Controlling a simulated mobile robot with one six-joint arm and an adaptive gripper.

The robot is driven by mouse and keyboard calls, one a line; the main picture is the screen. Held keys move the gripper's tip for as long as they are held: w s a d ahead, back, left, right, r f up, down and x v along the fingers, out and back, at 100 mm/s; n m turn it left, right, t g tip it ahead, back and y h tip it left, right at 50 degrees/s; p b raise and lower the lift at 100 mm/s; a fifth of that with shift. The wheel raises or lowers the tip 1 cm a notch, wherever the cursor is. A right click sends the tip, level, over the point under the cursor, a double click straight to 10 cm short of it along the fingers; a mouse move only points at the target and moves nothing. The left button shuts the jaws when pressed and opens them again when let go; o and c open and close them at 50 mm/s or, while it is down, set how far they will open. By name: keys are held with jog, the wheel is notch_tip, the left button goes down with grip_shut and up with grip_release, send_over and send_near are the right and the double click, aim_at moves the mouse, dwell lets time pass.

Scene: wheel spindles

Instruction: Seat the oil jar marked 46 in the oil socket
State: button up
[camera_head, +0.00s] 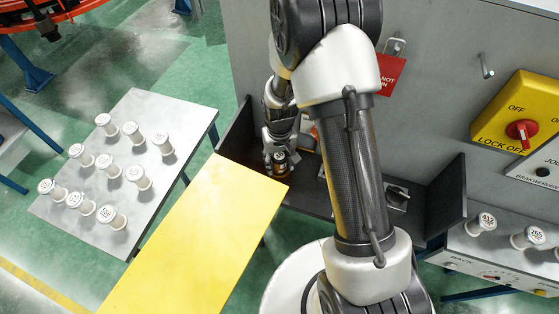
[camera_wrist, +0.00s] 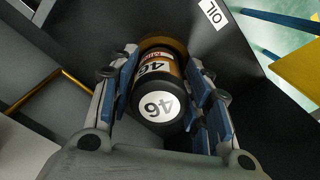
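The oil jar marked 46 (camera_wrist: 158,100) is a dark-capped cylinder with a white label and an amber body. It lies between the blue-padded fingers of my gripper (camera_wrist: 165,92), which appear closed against both its sides. A brass-coloured ring, the oil socket (camera_wrist: 174,45), shows at the jar's far end, beside the OIL label (camera_wrist: 212,13). I cannot tell how deep the jar sits in it. In the head view, my gripper (camera_head: 279,155) points down with the jar (camera_head: 279,165) at the left end of the dark tray (camera_head: 240,145).
A yellow table (camera_head: 195,240) stands close beside the tray. A grey table (camera_head: 150,105) at the left holds several white-capped jars. A dark knob (camera_head: 398,194) stands in the tray's right part. More jars (camera_head: 481,224) stand on a right ledge, below a yellow lock-off box (camera_head: 515,100).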

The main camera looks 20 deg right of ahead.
jog(key=shift+o, duration=1.3)
jog(key=shift+r, duration=0.15)
notch_tip(320, 180, up, 12)
jog(key=p, duration=0.4)
jog(key=s+r+t, duration=0.1)
jog(key=s+r, duration=0.2)
jog(key=r, duration=0.8)
jog(key=s+r+t, duration=0.1)
jog(key=s+r, duration=0.5)
jog(key=s, duration=0.3)
jog(key=s+r+t, duration=0.2)
jog(key=s+r, duration=0.4)
jog(key=s, duration=0.3)
jog(key=shift+s+r+t, duration=0.25)
jog(key=shift+t, duration=0.05)
